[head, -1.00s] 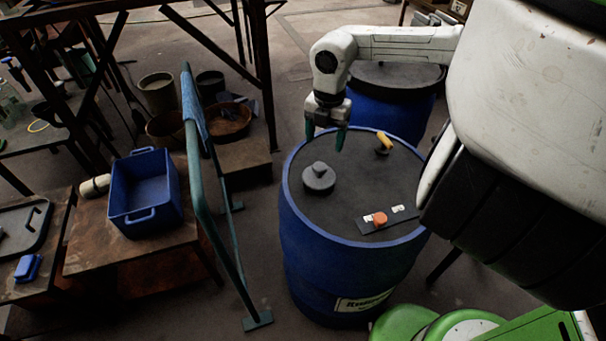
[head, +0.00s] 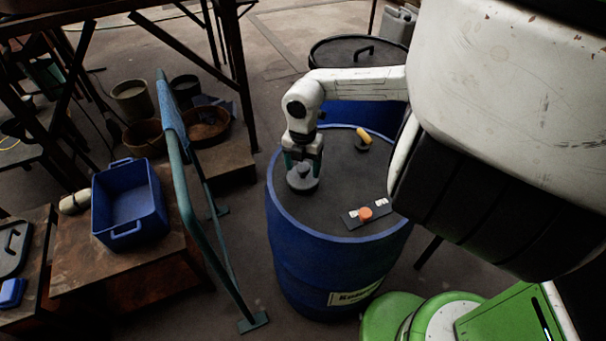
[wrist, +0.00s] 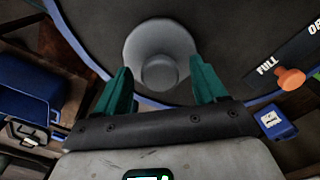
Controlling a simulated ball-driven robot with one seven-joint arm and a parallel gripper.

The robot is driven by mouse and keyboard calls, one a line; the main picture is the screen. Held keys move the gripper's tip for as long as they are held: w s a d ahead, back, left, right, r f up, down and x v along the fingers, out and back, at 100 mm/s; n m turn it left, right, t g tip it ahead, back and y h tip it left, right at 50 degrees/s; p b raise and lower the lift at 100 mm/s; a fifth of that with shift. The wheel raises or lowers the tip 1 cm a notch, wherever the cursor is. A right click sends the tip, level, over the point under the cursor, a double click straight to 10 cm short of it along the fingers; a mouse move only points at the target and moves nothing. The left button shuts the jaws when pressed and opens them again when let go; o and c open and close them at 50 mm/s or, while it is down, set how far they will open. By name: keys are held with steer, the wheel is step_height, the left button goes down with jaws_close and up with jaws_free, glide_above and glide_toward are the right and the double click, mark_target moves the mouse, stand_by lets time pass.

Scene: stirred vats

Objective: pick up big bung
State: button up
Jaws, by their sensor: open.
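The big bung (head: 302,181) is a grey round plug with a smaller knob on top. It sits on the dark lid of the blue drum (head: 287,235), near the lid's left side. My gripper (head: 303,164) is open, pointing down right over the bung, and partly hides its knob in the head view. In the wrist view the bung (wrist: 158,52) lies beyond and between the two green fingertips of my gripper (wrist: 160,88), with a gap to each finger. I cannot tell whether the fingertips are level with the knob.
On the same lid are a plate with an orange knob (head: 365,213) and a yellow-handled part (head: 364,135). A teal rail (head: 190,210) stands left of the drum. A blue crate (head: 130,203) sits on a rusty table further left. Another blue drum stands behind.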

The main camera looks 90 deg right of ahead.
steer(key=shift+f, duration=0.8)
steer(key=shift+c, duration=0.2)
steer(key=c, duration=1.1)
steer(key=shift+d+r, duration=0.1)
